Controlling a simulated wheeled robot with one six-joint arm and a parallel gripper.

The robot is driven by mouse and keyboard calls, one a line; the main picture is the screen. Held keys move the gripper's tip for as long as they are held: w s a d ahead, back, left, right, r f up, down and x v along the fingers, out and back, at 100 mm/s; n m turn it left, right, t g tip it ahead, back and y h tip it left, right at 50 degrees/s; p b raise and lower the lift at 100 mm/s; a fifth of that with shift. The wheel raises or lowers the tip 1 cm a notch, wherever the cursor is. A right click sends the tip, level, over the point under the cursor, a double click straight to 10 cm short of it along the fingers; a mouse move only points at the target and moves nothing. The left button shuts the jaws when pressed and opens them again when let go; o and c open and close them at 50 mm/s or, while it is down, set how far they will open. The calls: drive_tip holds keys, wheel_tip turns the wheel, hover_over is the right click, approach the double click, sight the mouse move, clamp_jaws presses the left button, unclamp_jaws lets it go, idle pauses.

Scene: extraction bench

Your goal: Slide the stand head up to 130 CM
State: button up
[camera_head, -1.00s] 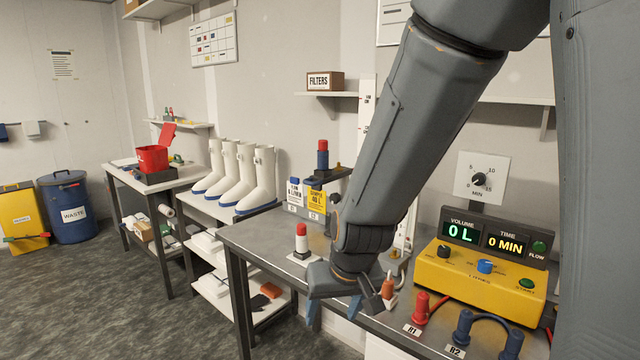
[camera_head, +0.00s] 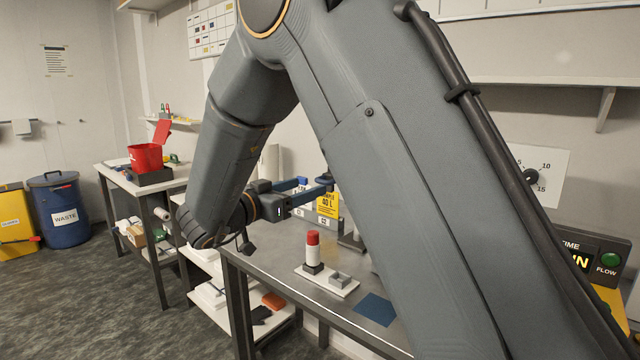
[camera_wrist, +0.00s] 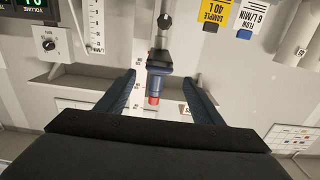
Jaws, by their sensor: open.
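In the wrist view the stand head (camera_wrist: 159,62), a dark blue body with a red end (camera_wrist: 154,100), lies between the two blue fingers of my gripper (camera_wrist: 158,79). The fingers are spread, with a visible gap on each side of it. The wrist picture appears inverted, with the red end pointing down in it. A pale strip with marks (camera_wrist: 143,104) shows behind the head; its numbers are too small to read. In the head view my gripper (camera_head: 312,190) is over the back of the bench, and my arm hides most of the stand.
A red-capped white bottle (camera_head: 313,252) stands on a white plate on the bench (camera_head: 270,262). A blue mat (camera_head: 375,308) lies nearby. A yellow sample card (camera_head: 327,204) is close to my gripper. A wall shelf (camera_wrist: 70,82) shows in the wrist view.

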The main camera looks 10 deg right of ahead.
sight(320, 182)
drive_tip(key=p+x, duration=0.1)
drive_tip(key=x, duration=0.6)
drive_tip(key=shift+w+d+p, duration=0.15)
drive_tip(key=shift+d+p, duration=0.1)
drive_tip(key=shift+p, duration=0.1)
